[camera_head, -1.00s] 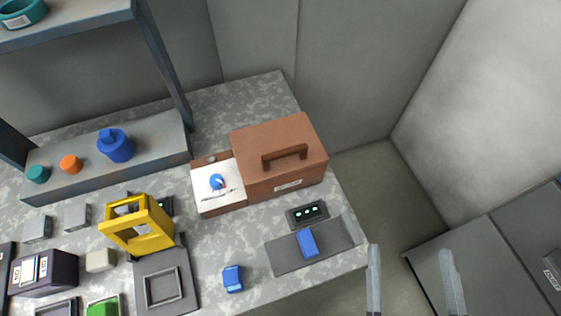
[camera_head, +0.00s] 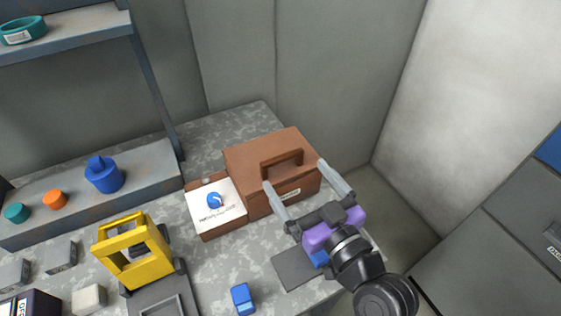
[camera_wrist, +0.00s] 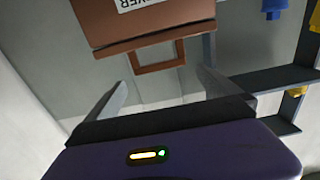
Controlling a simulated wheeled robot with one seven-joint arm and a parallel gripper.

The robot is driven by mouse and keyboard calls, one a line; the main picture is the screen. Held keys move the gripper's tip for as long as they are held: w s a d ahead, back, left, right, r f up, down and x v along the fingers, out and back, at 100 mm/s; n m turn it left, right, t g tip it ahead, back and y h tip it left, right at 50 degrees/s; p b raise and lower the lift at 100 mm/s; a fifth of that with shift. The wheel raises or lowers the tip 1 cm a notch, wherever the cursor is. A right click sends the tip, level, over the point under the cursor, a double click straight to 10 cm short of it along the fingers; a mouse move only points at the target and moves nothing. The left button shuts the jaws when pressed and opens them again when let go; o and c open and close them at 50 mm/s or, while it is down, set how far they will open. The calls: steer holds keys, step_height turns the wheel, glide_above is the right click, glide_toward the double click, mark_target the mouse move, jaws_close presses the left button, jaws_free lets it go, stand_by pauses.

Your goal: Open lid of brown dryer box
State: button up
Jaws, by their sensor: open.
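The brown dryer box (camera_head: 243,164) stands near the right end of the speckled table. Its lid looks closed, with a brown handle (camera_head: 281,160) on it and a white label on the front. A white panel with a blue dial (camera_head: 215,202) is attached at its left side. My gripper (camera_head: 295,174) is open and empty, with its fingers spread in front of the box and pointing toward the handle. In the wrist view the box (camera_wrist: 150,22) and its handle (camera_wrist: 158,55) lie ahead of the fingertips, apart from them.
A yellow frame (camera_head: 132,252) and a small blue block (camera_head: 242,298) stand left of my gripper. A grey mat (camera_head: 294,268) lies below it. A shelf with blue (camera_head: 103,176), orange and teal pieces is at the left. Walls close off the right and back.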

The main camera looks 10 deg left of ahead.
mark_target(282, 155)
steer(key=p+x, duration=0.1)
steer(key=x, duration=0.6)
steer(key=shift+w+a, duration=0.15)
steer(key=shift+w, duration=0.05)
steer(key=c, duration=1.8)
steer(key=shift+r+p, duration=0.15)
steer(key=shift+p, duration=0.15)
